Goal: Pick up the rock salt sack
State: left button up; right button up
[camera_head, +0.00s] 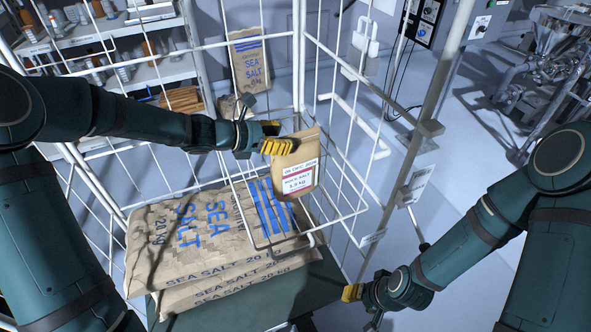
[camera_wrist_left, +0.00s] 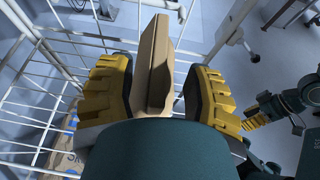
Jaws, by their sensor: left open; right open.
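The rock salt sack (camera_head: 298,168) is a small brown paper bag with a white and red label, upright at the wire basket of the cage trolley. In the left wrist view the sack (camera_wrist_left: 153,65) stands edge-on between my two yellow finger pads. My left gripper (camera_head: 276,140) is open at the sack's upper left side, with the pads on either side of it; the left wrist view shows the open gripper (camera_wrist_left: 158,95) too. Whether either pad touches it is unclear. My right gripper (camera_head: 352,293) is low at the right, away from the sack, its fingers partly hidden.
Large sea salt sacks (camera_head: 215,235) lie stacked on the trolley's base below. White wire bars (camera_head: 301,60) surround the small sack. Another sea salt sack (camera_head: 250,62) stands behind. Shelves (camera_head: 120,45) are at the back left; open floor (camera_head: 480,140) lies right.

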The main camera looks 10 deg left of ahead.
aim_at(292, 136)
pick_arm(q)
jog(key=x, duration=0.3)
jog(key=shift+w+d+f+b, duration=0.2)
jog(key=shift+d+f+b, duration=0.05)
jog(key=shift+f+b, duration=0.1)
jog(key=shift+r, duration=0.1)
jog(key=shift+s, duration=0.1)
grip_shut()
jog(key=shift+r, duration=0.15)
